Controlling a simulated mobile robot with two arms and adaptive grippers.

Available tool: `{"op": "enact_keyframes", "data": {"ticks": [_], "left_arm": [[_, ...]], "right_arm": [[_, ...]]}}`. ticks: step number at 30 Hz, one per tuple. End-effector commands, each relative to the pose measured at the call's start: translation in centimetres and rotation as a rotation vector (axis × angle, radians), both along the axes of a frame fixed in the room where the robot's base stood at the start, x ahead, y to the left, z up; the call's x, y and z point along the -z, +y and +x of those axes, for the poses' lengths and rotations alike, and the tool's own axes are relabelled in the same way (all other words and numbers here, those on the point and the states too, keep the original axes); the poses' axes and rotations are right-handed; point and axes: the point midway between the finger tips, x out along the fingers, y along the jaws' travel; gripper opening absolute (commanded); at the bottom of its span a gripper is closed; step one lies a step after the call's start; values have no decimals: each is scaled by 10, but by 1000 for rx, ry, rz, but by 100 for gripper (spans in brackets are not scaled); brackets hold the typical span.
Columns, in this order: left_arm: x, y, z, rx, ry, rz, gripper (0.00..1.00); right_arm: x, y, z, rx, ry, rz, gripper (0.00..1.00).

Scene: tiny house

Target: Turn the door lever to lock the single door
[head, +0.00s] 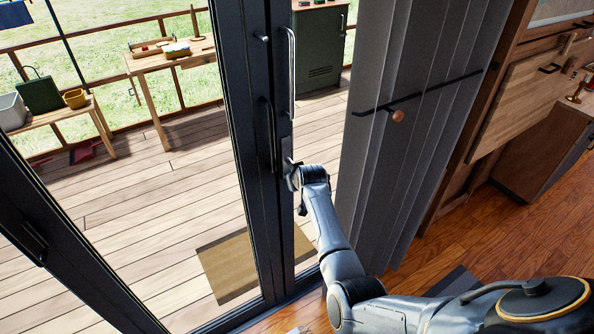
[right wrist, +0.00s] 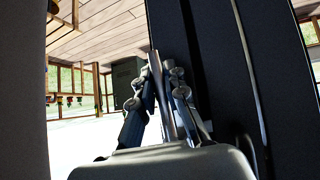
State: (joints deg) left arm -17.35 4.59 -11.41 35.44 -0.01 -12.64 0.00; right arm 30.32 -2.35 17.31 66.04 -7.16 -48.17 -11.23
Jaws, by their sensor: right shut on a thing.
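The single door (head: 262,190) is a dark-framed glass door and looks closed. A door lever (head: 286,150) sits on a small plate on the frame, below a long vertical pull handle. My right gripper (head: 291,171) is at this lever, and my wrist hides much of it. In the right wrist view, the gripper's fingers (right wrist: 162,76) are closed on the grey lever (right wrist: 160,95), which runs between them. The lever's exact angle is hard to tell. My left gripper is not in view.
The long pull handle (head: 291,75) stands just above the lever. A grey curtain (head: 385,150) hangs close to the right of my arm. Outside are a deck, wooden tables (head: 150,75), a green cabinet (head: 318,50) and a doormat (head: 230,265).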

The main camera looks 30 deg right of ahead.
Motion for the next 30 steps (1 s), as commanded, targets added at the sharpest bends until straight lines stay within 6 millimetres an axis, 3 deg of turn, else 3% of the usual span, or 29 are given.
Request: {"op": "enact_keyframes", "data": {"ticks": [7,23,24,26,30], "left_arm": [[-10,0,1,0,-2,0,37],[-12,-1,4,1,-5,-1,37],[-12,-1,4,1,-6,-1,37],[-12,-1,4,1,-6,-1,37],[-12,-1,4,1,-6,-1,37]], "right_arm": [[1,5,-1,0,10,80,0],[2,7,-1,0,11,103,0],[2,7,-1,0,12,103,21],[2,7,-1,0,11,102,33],[1,6,-1,0,9,100,37]]}}
